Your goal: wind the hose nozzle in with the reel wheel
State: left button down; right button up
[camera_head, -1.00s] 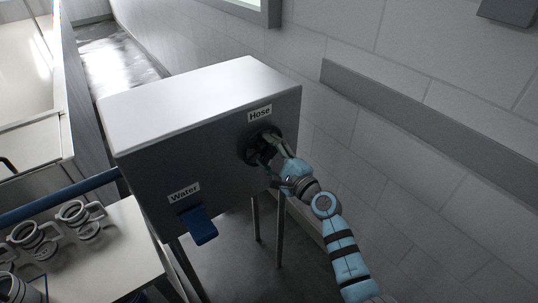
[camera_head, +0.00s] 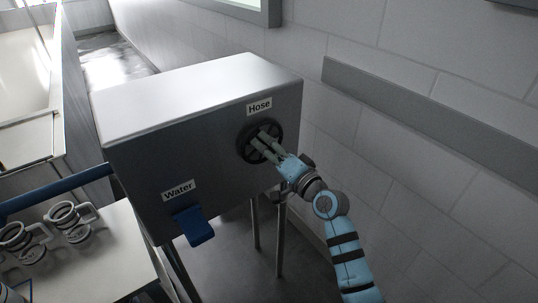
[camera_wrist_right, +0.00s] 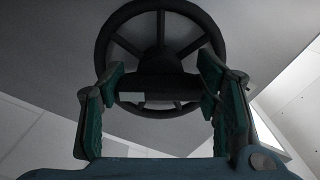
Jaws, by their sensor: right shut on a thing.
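The dark spoked reel wheel (camera_head: 243,146) sits on the front face of the steel box, under the "Hose" label (camera_head: 259,106). My right gripper (camera_head: 265,146) reaches it from the lower right, with its fingers at the wheel's middle. In the right wrist view, the wheel rim (camera_wrist_right: 103,48) and spokes stand ahead, and the gripper's two fingers (camera_wrist_right: 160,86) are on either side of the dark hub piece, shut on it. The hose nozzle is not in view.
A tiled wall (camera_head: 400,150) bounds the right.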

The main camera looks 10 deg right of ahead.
jog(key=n+b, duration=0.1)
jog(key=n, duration=0.1)
jog(key=n+b, duration=0.2)
jog(key=n, duration=0.1)
jog(key=shift+f+n, duration=0.3)
jog(key=shift+f, duration=0.05)
jog(key=shift+d+n+b, duration=0.1)
jog(key=shift+n+b, duration=1.05)
jog(key=shift+n, duration=1.05)
jog(key=shift+r, duration=0.1)
jog(key=o, duration=1.2)
jog(key=shift+c, duration=0.2)
jog(key=shift+r, duration=0.1)
jog(key=shift+s+d, duration=0.1)
jog(key=shift+s, duration=0.05)
jog(key=v, duration=1.1)
jog(key=shift+s, duration=0.3)
